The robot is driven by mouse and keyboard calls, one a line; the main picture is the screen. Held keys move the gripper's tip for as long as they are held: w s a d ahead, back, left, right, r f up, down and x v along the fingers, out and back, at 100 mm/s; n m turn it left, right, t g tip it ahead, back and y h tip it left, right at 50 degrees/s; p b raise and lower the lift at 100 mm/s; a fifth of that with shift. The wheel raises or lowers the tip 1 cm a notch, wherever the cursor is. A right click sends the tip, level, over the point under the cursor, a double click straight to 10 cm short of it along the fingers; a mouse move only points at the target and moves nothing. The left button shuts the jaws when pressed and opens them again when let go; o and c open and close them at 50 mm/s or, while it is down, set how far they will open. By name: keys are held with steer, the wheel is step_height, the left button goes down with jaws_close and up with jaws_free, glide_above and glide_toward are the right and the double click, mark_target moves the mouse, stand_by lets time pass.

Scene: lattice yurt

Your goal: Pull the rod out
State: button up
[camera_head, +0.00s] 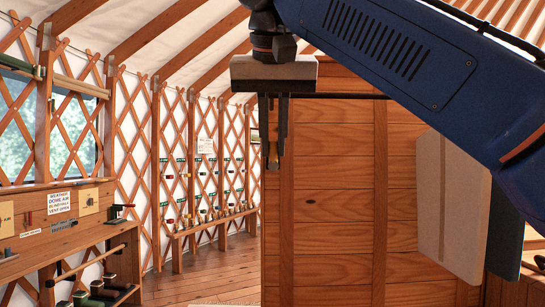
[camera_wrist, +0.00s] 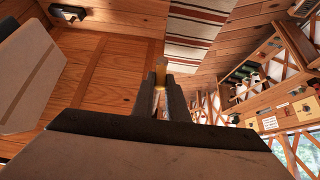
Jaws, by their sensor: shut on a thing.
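My gripper (camera_head: 277,138) points down in front of the left edge of a wooden cabinet. Only a short part of the rod shows; the rest is hidden by the fingers. I cannot tell whether it still sits in anything.
The plank cabinet (camera_head: 335,200) stands right behind my gripper. A bench with levers and labels (camera_head: 60,222) lines the left wall, and a low shelf (camera_head: 215,222) stands at the back. A striped rug (camera_wrist: 198,35) lies on the floor. Open floor (camera_head: 195,275) lies left of the cabinet.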

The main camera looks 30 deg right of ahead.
stand_by(0.3)
steer(key=shift+s+a, duration=0.65)
steer(key=shift+s, duration=0.3)
steer(key=o, duration=1.4)
